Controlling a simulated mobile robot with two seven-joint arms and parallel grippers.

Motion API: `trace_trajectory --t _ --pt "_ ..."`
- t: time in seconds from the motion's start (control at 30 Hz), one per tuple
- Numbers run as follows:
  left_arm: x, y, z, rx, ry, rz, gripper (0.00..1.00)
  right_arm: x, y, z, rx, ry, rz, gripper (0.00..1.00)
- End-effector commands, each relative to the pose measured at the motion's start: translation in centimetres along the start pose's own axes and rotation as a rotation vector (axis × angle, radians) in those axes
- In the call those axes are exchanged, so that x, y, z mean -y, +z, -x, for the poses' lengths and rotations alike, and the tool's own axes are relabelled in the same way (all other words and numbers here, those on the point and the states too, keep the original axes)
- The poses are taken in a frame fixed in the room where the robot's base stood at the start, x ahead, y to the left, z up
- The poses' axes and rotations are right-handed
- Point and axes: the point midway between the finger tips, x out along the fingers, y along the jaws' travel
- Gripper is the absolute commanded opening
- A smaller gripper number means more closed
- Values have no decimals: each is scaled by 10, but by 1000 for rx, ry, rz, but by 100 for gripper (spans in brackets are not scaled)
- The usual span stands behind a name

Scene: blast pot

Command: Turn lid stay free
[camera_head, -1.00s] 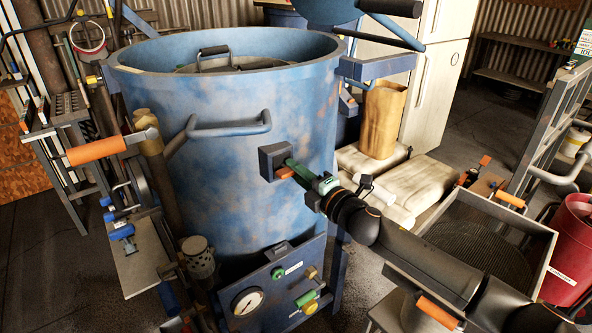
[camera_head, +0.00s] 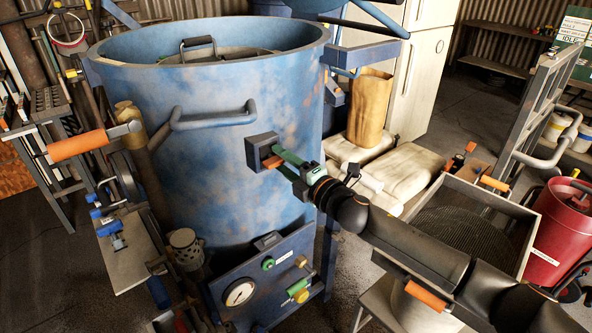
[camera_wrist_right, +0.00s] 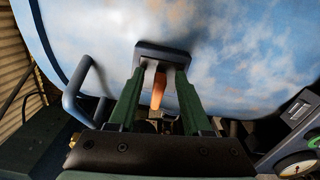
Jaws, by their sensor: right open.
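The big blue blast pot (camera_head: 215,120) stands upright, with a dark square bracket (camera_head: 261,150) on its side. An orange piece (camera_head: 272,162), seemingly the lid stay's handle, sits at this bracket. My left gripper is out of view.
A bent blue handle (camera_head: 215,118) sticks out from the pot. A gauge panel (camera_head: 265,280) lies below my right gripper. Pale sacks (camera_head: 395,175) and a sieve tray (camera_head: 475,225) stand to the right.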

Motion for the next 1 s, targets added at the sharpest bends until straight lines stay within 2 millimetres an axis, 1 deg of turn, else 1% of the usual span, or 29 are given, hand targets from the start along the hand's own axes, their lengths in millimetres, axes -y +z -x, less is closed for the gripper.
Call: trace_trajectory --t 0.17,0.5,0.7,0.83,1.0 --pt "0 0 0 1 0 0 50 1 1 20 0 -2 0 49" --pt "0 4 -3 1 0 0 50 2 0 80 0 -2 1 49" --pt "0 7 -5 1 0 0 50 2 0 109 0 -2 0 49" --pt "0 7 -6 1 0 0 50 2 0 119 0 -2 0 49" --pt "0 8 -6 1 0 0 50 0 0 123 0 -1 0 49"
